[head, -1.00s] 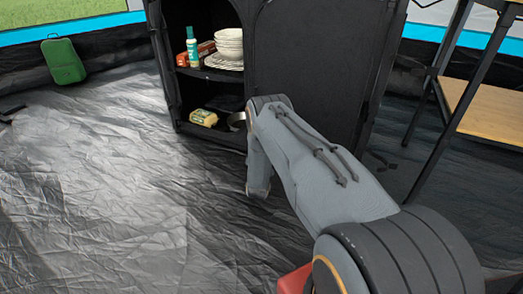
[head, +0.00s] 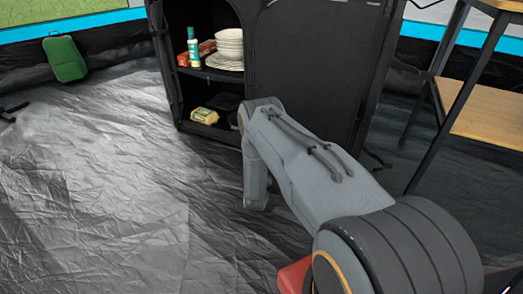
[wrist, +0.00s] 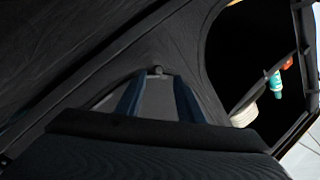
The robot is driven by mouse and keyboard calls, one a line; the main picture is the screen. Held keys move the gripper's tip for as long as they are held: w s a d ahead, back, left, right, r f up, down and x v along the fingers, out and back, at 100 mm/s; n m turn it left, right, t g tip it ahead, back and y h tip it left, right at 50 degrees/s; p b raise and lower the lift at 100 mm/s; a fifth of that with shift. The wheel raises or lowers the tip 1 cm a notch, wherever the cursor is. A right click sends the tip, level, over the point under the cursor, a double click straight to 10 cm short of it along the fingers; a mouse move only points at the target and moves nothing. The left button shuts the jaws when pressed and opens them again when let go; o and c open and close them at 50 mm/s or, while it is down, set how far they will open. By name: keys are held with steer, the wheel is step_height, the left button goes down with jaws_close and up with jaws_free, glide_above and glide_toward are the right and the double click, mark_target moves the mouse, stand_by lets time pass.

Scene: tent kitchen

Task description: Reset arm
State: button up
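My arm reaches forward from the lower right in the head view, and its forward part bends down in front of the black cabinet (head: 320,75). My gripper cannot be made out in the head view. In the wrist view my gripper (wrist: 158,98) shows two dark blue fingers standing apart with nothing seen held between them. The dark cabinet fabric fills much of the wrist view behind the fingers.
The cabinet's open side holds stacked bowls (head: 229,44), plates (head: 224,62), a teal-labelled bottle (head: 193,48) and a yellow package (head: 205,115). A wooden-shelved rack (head: 485,108) stands right. A green case (head: 66,59) stands back left.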

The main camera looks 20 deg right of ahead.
steer(key=shift+s+a, duration=0.2)
steer(key=shift+s, duration=0.1)
